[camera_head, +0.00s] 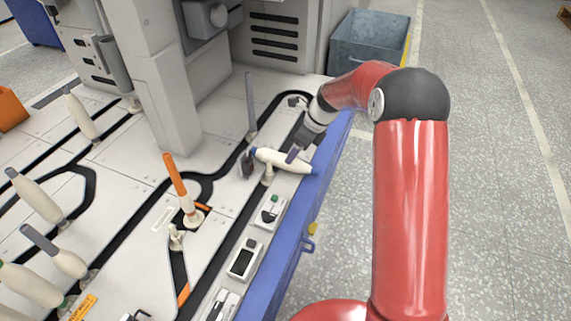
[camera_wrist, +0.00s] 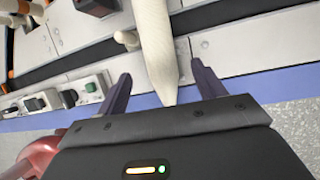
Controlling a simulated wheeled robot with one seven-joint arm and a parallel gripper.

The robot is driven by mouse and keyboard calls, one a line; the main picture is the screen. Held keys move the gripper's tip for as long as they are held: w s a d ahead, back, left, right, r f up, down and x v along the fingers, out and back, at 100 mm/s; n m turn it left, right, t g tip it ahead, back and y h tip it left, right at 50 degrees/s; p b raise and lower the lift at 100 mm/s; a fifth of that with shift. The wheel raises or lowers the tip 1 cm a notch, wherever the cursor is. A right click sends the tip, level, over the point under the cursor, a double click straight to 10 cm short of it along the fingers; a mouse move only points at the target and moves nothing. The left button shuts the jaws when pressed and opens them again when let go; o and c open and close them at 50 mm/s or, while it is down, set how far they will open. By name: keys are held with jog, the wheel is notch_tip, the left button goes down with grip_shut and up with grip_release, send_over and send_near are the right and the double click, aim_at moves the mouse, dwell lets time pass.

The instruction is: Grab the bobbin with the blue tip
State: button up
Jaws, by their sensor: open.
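A cream bobbin (camera_head: 288,163) lies nearly level across the right side of the machine, near the blue edge. A small bluish patch seems to show at its left end. My gripper (camera_head: 294,154) is at this bobbin, its dark purple finger in front of it. In the wrist view, the bobbin (camera_wrist: 157,45) tapers to a point between the two spread fingers of my gripper (camera_wrist: 161,72). There is a gap on each side, so the gripper is open. The bobbin's far end is out of the wrist view.
An orange-tipped bobbin (camera_head: 178,180) stands upright on the left. A grey-tipped bobbin (camera_head: 68,262) and other cream ones lean at far left. A grey post (camera_head: 251,105) stands behind the lying bobbin. Control boxes (camera_head: 243,260) line the blue edge (camera_head: 285,258). A bin (camera_head: 368,45) stands behind.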

jog(key=b+x, duration=0.1)
jog(key=x, duration=0.4)
jog(key=shift+a+f, duration=0.15)
jog(key=shift+f, duration=0.05)
jog(key=shift+c, duration=0.3)
jog(key=shift+r, duration=0.1)
jog(key=c, duration=1.1)
jog(key=shift+o, duration=0.2)
